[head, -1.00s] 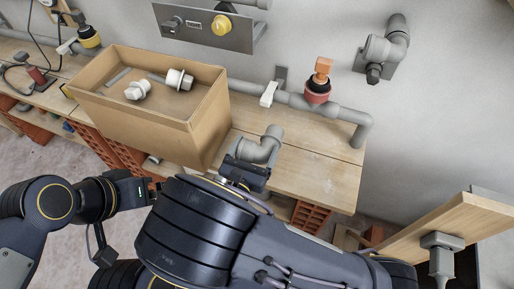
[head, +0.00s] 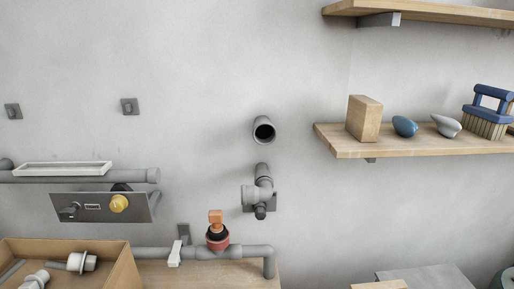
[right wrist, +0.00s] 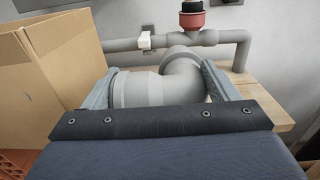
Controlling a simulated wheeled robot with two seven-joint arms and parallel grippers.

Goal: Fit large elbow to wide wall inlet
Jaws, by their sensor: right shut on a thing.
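The large elbow (right wrist: 142,90) is a grey pipe bend in the right wrist view. My right gripper (right wrist: 157,82) is shut on it, with a finger on each side. One end of the elbow points to the far right; its opening is hidden. In the head view, an open grey pipe mouth (head: 264,130), which appears to be the wide wall inlet, sticks out of the wall and faces me. Its opening is dark and empty. Neither gripper shows in the head view, so the left one is out of sight.
A grey pipe fitting (head: 260,192) sits on the wall just below the inlet. A bench pipe (head: 245,252) carries a red and orange valve (head: 217,232). A cardboard box (head: 118,262) with white fittings stands at lower left. A wooden shelf (head: 430,146) juts out to the right.

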